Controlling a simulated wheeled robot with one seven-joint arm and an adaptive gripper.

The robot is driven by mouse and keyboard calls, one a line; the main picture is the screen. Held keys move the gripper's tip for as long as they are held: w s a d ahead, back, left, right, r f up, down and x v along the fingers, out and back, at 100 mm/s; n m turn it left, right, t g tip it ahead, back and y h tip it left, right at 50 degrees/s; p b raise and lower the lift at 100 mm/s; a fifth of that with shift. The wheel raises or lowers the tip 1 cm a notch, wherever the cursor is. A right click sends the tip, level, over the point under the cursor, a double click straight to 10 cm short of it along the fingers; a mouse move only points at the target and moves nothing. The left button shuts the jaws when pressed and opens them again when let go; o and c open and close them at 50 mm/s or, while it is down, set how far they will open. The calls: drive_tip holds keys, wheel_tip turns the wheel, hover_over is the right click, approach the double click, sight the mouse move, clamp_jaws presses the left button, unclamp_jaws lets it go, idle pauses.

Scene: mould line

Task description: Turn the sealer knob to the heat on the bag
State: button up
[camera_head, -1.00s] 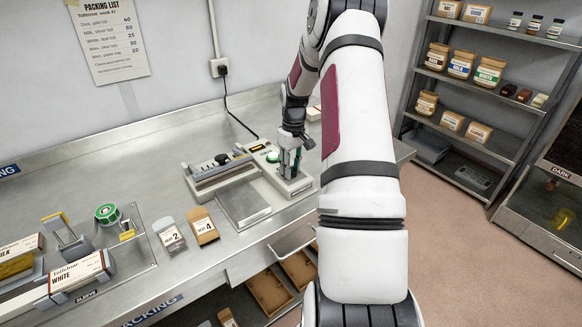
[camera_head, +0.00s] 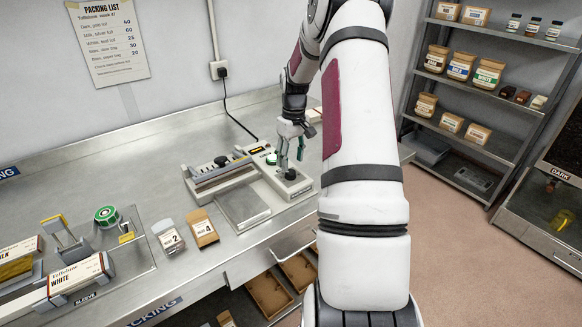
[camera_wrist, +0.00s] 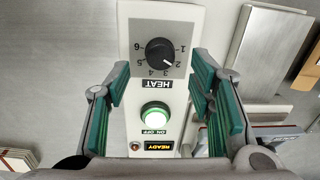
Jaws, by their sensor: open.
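The sealer (camera_head: 225,172) stands on the steel bench. Its black heat knob (camera_wrist: 158,51) is at the top middle of the wrist view, above the green lit button, and its white mark points at about 2. The knob also shows in the head view (camera_head: 290,174). My gripper (camera_head: 291,158) is open and empty just above the knob, its green-padded fingers apart on either side of the panel in the wrist view (camera_wrist: 160,78). A clear bag (camera_head: 168,236) marked 2 and a brown bag (camera_head: 203,229) marked 4 lie left of the sealer.
A green lamp button (camera_wrist: 155,116) and a READY display (camera_wrist: 159,146) sit on the panel. A sleeve tray with boxes (camera_head: 75,277) is at the left. A power cable (camera_head: 236,118) runs up the wall. Shelves (camera_head: 462,119) stand at the right.

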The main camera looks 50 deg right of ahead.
sight(292, 171)
wheel_tip(292, 171, up, 8)
drive_tip(key=shift+d+f, duration=0.15)
drive_tip(key=shift+d, duration=0.05)
idle(0.6)
drive_tip(key=s+a+r+n+t+h, duration=0.1)
drive_tip(key=s+a+r, duration=0.1)
drive_tip(key=a+r, duration=0.75)
drive_tip(key=s+a+r+t+h, duration=0.1)
drive_tip(key=a+r, duration=0.6)
drive_tip(key=a, duration=0.6)
drive_tip(key=s+a+n+t+y, duration=0.1)
drive_tip(key=s+a+t, duration=0.2)
drive_tip(key=s+a, duration=1.3)
drive_tip(key=shift+s+r, duration=0.25)
drive_tip(key=shift+r, duration=0.2)
